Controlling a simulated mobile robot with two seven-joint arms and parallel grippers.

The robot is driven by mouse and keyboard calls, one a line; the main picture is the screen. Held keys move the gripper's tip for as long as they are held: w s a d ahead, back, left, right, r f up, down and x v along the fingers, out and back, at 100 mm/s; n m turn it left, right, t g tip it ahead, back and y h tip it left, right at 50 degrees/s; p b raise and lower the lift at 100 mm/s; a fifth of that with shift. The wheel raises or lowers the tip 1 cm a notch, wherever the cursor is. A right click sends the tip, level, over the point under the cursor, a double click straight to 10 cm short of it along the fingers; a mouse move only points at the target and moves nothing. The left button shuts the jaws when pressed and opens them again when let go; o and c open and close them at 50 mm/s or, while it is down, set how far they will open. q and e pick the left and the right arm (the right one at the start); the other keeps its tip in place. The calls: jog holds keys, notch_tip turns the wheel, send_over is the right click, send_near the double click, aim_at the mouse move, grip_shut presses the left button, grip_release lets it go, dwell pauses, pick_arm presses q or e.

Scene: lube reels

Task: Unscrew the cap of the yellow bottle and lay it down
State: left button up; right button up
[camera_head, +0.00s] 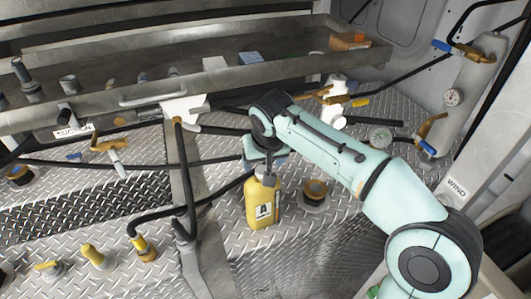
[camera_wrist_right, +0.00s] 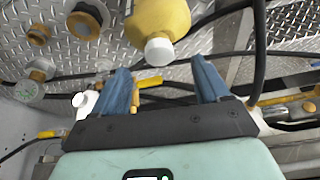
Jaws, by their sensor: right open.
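The yellow bottle (camera_head: 261,206) stands upright on the diamond-plate floor, with a black-and-white "A" label facing the head camera. In the right wrist view its yellow body (camera_wrist_right: 157,15) is at the top, with the white cap (camera_wrist_right: 159,50) pointing towards me. My right gripper (camera_head: 266,160) is just above the bottle's top, with its arm coming from the right. Its two blue fingers (camera_wrist_right: 163,78) are open and empty, and the cap appears just beyond the gap between their tips, apart from both. The gripper partly hides the bottle's top in the head view. My left gripper is not in view.
A dark round fitting with an orange-brown centre (camera_head: 314,192) stands close right of the bottle. A black hose (camera_head: 210,201) bends left of it. A metal tray (camera_head: 225,78) spans the back.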

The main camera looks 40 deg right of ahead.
aim_at(261, 169)
jog(key=shift+x, duration=1.75)
jog(key=c, duration=1.1)
jog(key=n+y, duration=0.1)
jog(key=n, duration=0.1)
jog(key=shift+r+n, duration=0.1)
jog(key=shift+n, duration=0.2)
jog(key=shift+n+y+p, duration=0.35)
jog(key=shift+n+y, duration=0.15)
jog(key=shift+n, duration=0.8)
